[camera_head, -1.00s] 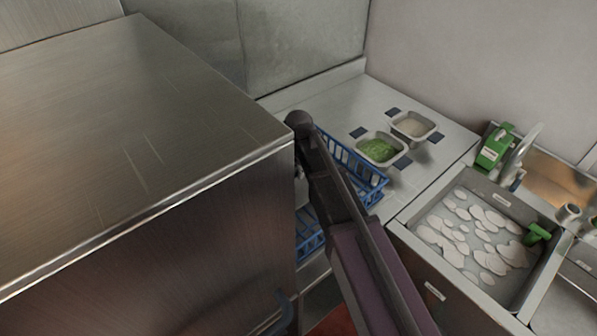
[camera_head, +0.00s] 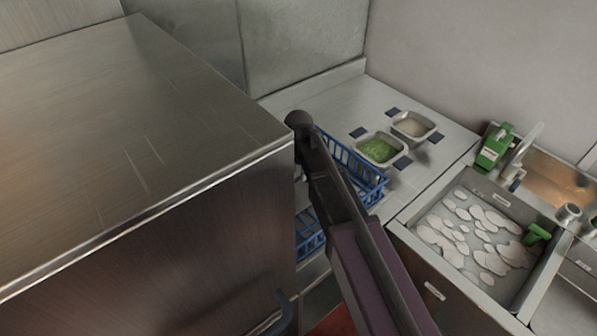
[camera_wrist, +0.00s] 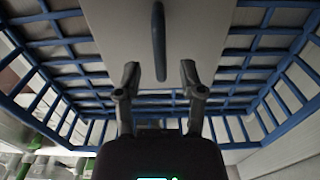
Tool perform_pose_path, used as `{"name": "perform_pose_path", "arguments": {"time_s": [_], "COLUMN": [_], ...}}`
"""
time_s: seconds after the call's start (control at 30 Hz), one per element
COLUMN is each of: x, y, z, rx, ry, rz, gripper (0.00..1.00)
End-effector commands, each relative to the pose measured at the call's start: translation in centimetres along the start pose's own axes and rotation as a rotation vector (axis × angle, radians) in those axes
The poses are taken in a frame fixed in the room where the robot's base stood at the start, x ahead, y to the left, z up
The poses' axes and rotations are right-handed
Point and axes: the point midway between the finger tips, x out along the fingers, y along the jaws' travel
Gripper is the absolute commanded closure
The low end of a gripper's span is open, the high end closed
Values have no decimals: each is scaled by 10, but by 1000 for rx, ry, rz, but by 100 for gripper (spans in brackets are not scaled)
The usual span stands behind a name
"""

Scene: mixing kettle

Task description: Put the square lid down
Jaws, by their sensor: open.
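The square lid (camera_wrist: 205,35) is a pale grey flat panel with a dark bar handle (camera_wrist: 158,35), seen in the wrist view. It lies over the lattice of a blue basket (camera_wrist: 65,50); whether it touches the basket floor I cannot tell. My gripper (camera_wrist: 160,74) is open. Its two fingers stand apart on either side of the handle's near end, and neither is closed on it. In the head view my arm covers part of the blue basket (camera_head: 371,190), and my gripper and the lid are hidden there.
A large steel cabinet (camera_head: 120,110) fills the left, close beside my arm. The counter (camera_head: 340,100) holds a tray of green food (camera_head: 378,150) and a tray of pale food (camera_head: 413,125). A sink (camera_head: 428,212) with white pieces lies at the right. Another blue basket part (camera_head: 308,240) shows lower down.

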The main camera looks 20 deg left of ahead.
Motion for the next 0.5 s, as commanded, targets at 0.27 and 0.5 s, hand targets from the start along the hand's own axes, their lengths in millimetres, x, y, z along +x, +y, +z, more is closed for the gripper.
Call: {"name": "perform_pose_path", "arguments": {"time_s": [0.27, 0.5], "x": [-20, -40], "y": [0, 0], "z": [0, 0], "rx": [0, 0], "ry": [0, 0], "rz": [0, 0], "gripper": [49, 49]}}
